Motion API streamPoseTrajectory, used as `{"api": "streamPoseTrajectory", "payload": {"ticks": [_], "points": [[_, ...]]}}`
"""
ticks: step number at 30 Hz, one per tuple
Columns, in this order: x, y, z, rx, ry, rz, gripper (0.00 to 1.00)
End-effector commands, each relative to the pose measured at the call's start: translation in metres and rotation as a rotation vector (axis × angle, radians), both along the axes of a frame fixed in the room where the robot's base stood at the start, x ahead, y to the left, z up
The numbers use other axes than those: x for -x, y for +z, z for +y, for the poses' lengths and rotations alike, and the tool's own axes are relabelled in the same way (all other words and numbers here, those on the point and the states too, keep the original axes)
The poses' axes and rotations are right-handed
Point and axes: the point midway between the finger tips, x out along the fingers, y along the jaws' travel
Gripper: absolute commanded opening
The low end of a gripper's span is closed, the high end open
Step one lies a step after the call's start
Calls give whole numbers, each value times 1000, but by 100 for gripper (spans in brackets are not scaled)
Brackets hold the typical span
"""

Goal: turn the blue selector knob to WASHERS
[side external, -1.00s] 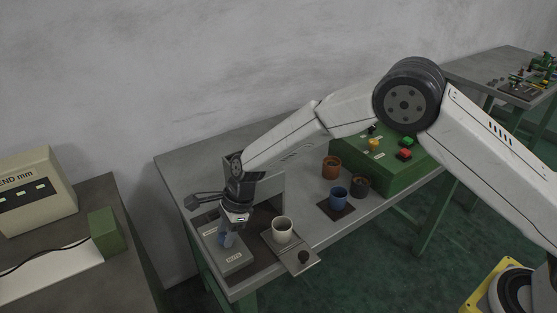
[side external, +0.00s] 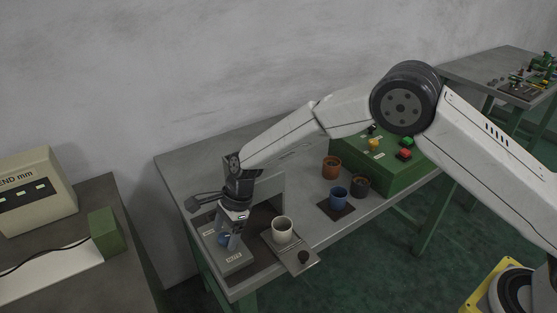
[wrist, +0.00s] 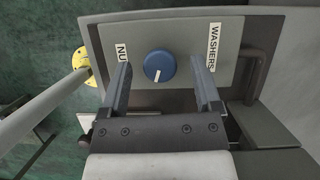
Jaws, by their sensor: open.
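The blue selector knob (wrist: 160,66) is round, on a grey panel (wrist: 180,100) in the wrist view. Its white pointer mark points toward the bottom of the picture, slightly left. A WASHERS label (wrist: 213,47) is to its right. A label starting "NU" (wrist: 121,52) is to its left, partly hidden by a finger. My gripper (wrist: 160,62) is open, with one finger on each side of the knob in the picture and visible gaps between. In the side view, my gripper (side external: 234,243) is over the panel, and the knob (side external: 224,239) shows just left of the fingers.
A white cup (side external: 282,230) stands on a plate right of the panel, near a dark knob (side external: 303,257). A blue cup (side external: 339,197), a brown cup (side external: 332,167) and a dark cup (side external: 360,187) stand farther right. A green box with coloured buttons (side external: 415,170) is behind them.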

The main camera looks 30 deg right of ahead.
Motion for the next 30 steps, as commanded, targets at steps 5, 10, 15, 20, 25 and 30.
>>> {"api": "streamPoseTrajectory", "payload": {"ticks": [5,10,15,20,25,30], "points": [[0,7,0,-1,1,-1,81],[-1,22,0,-1,-1,-3,81],[6,39,-3,0,1,-1,81],[16,52,-8,-1,0,-1,81],[27,67,-13,-1,0,-1,81],[38,82,-18,-1,0,-2,81]]}}
